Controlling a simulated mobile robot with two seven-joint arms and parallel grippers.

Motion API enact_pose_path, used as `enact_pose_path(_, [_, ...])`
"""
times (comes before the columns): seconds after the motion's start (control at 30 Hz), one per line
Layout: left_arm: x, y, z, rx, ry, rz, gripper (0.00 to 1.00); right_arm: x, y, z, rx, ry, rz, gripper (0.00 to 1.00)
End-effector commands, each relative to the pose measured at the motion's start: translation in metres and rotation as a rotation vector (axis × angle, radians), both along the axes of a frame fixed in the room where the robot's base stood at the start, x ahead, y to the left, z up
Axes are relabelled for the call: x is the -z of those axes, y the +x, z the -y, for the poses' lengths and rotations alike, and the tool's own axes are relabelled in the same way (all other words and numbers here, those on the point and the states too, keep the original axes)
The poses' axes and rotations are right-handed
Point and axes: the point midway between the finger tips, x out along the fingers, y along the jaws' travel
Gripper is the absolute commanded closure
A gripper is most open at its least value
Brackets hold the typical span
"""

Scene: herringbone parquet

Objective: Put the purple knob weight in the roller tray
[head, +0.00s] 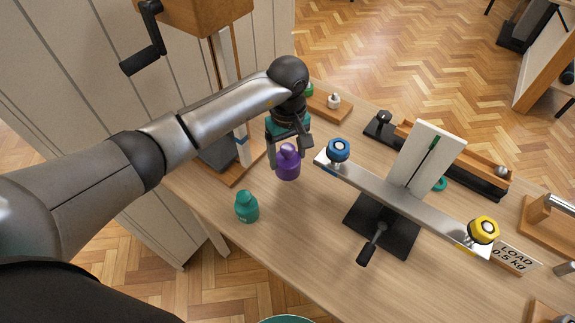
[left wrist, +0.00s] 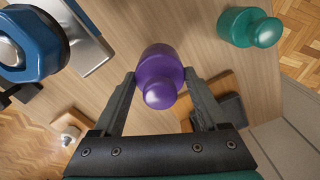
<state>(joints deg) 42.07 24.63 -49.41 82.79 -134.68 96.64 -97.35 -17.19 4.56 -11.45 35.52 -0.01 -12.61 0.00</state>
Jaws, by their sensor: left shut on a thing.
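The purple knob weight (head: 288,163) is upright between the fingers of my left gripper (head: 290,150), near the middle of the table. In the left wrist view the purple knob weight (left wrist: 160,75) sits between both fingertips of the left gripper (left wrist: 160,85), which is shut on it. I cannot tell whether its base touches the table. A wooden piece with metallic cylinders (head: 548,225), cut off at the right edge, may be the roller tray; I cannot tell for sure. My right gripper is not in view.
A green knob weight (head: 246,207) stands nearby on the table (head: 290,235). A balance beam (head: 385,192) with blue (head: 338,150) and yellow (head: 484,230) weights stands close to the right of my gripper. A cranked wooden stand (head: 222,95) is behind my arm.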

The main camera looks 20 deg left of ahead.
Motion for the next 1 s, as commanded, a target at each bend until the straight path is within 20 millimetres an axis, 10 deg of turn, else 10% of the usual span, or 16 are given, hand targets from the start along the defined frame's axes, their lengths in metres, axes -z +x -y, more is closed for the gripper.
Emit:
enact_pose_path(0.77, [0.045,0.001,0.0,0.0,-0.001,0.004,1.0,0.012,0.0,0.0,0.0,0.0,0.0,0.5])
enact_pose_path(0.8, [0.046,0.0,0.0,0.0,0.001,-0.001,0.22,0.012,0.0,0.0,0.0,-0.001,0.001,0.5])
enact_pose_path(1.0, [0.045,0.0,0.0,0.0,0.0,0.0,0.0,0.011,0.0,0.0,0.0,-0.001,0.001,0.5])
